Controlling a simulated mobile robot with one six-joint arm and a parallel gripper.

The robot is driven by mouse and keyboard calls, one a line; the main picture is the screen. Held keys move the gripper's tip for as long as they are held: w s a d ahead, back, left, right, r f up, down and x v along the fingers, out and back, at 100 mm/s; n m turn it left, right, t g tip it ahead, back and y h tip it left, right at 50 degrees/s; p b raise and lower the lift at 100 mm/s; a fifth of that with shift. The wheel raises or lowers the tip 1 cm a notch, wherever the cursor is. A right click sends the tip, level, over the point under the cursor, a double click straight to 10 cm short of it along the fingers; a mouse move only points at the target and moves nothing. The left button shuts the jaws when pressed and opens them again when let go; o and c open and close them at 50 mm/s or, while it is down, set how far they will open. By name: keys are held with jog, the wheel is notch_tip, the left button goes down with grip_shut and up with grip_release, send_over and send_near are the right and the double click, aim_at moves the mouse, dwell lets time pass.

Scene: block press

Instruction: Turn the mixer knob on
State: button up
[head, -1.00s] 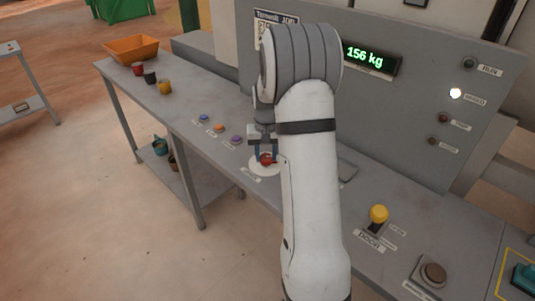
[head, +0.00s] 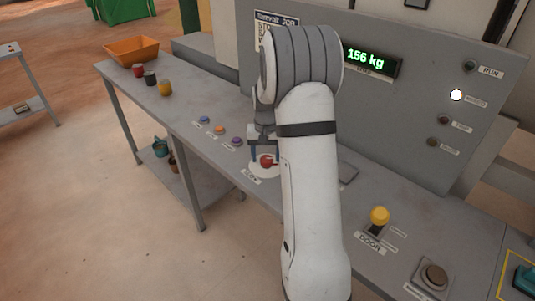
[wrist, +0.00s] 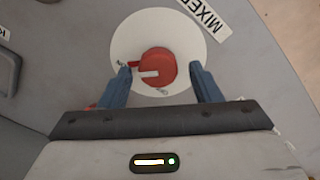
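The red mixer knob (wrist: 160,62) sits on a round white plate (wrist: 190,35) beside a label reading MIXER. In the wrist view its white pointer line points left, toward a small mark by my left finger; another small mark lies below the knob. My gripper (wrist: 162,72) is open, with blue fingers on either side of the knob and visible gaps to it. Whether the fingertips reach down to the knob's height is unclear. In the head view the red knob (head: 266,161) shows under my gripper (head: 265,153), partly beside my white arm.
Blue, orange and purple buttons (head: 236,141) lie left of the knob. A yellow-topped door lever (head: 379,216) stands to the right. The grey panel (head: 420,110) behind has a 156 kg display (head: 366,59) and one lit white lamp (head: 456,95). Cups and an orange bin (head: 132,50) stand at the far left.

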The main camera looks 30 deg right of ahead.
aim_at(266, 158)
notch_tip(266, 158, up, 8)
jog(key=shift+f, duration=0.15)
dwell(0.5)
dwell(0.4)
